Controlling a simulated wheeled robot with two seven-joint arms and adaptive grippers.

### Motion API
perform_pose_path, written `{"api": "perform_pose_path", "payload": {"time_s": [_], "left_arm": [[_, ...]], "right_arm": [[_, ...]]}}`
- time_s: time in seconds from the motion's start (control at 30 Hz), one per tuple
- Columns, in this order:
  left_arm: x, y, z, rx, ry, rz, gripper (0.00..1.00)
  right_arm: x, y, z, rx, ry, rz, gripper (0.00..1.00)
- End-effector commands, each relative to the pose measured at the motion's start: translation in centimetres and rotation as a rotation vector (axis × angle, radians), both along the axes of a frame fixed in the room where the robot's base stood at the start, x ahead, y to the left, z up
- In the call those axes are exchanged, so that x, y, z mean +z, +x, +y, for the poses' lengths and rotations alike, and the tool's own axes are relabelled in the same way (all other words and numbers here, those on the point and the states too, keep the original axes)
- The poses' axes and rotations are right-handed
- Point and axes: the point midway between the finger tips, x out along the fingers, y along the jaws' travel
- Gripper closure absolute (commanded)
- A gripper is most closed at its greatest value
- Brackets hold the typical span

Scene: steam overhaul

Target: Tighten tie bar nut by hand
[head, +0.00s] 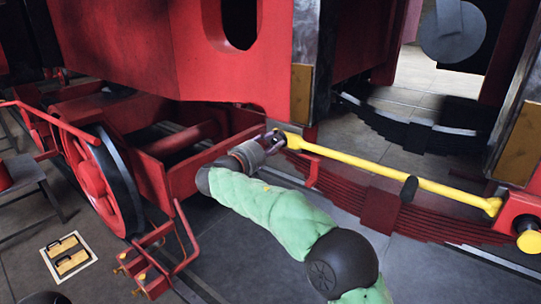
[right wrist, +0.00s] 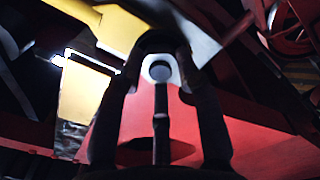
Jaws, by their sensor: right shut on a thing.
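The yellow tie bar (head: 400,179) runs across the red frame, from its left end near the wheel side to the right edge of the head view. My right gripper (head: 274,139) is at the bar's left end. In the right wrist view its two dark fingers (right wrist: 161,50) close from both sides on the dark tie bar nut (right wrist: 160,39), which is mostly hidden between the fingertips. The yellow bar (right wrist: 110,28) shows right beside them. A pale rounded lug with a dark hole (right wrist: 159,71) lies just below the fingertips. My left gripper is out of view.
A dark-rimmed red wheel (head: 112,185) stands at the left. Red leaf springs (head: 360,205) lie below the bar, close to my right forearm. A red bracket with brass fittings (head: 150,275) juts out at lower left. A tool inlay (head: 68,256) lies on the grey floor.

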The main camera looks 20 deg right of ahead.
Motion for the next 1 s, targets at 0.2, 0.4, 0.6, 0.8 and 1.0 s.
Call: {"api": "perform_pose_path", "payload": {"time_s": [0.2, 0.4, 0.6, 0.8, 1.0], "left_arm": [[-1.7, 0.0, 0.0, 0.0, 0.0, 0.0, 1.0], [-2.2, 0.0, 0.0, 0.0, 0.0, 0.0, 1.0], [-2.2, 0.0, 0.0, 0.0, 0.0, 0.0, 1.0], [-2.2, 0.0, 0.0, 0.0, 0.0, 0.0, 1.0], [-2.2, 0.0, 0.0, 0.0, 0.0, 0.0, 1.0]], "right_arm": [[-0.7, -0.1, -0.2, -0.01, 0.054, -0.057, 0.98], [-0.7, -0.1, -0.2, -0.01, 0.073, -0.079, 0.98], [-0.7, -0.1, -0.2, -0.009, 0.075, -0.081, 0.98], [-0.8, 0.0, -0.1, -0.009, 0.074, -0.079, 0.98], [-0.7, 0.0, -0.1, -0.006, 0.073, -0.081, 0.41]]}}
